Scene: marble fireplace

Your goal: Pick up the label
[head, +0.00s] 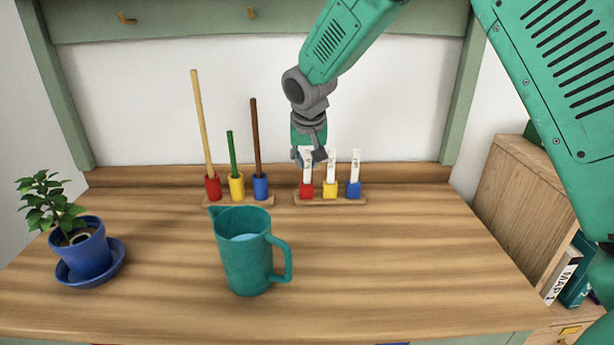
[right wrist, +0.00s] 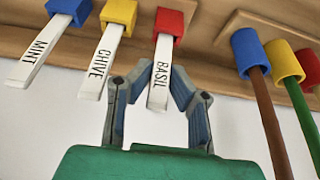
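The white BASIL label (right wrist: 158,85) stands upright in the red cup, and also shows in the head view (head: 307,175). The CHIVE label (right wrist: 101,62) and the MINT label (right wrist: 41,48) stand in the same row. My left gripper is in neither view.
The wooden label holder (head: 328,201) also bears a yellow cup (head: 330,189) and a blue cup (head: 354,189). To its left, three sticks stand in coloured cups (head: 236,187). A teal jug (head: 243,265) stands in front, a potted plant (head: 84,252) at left. The shelf's right front is clear.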

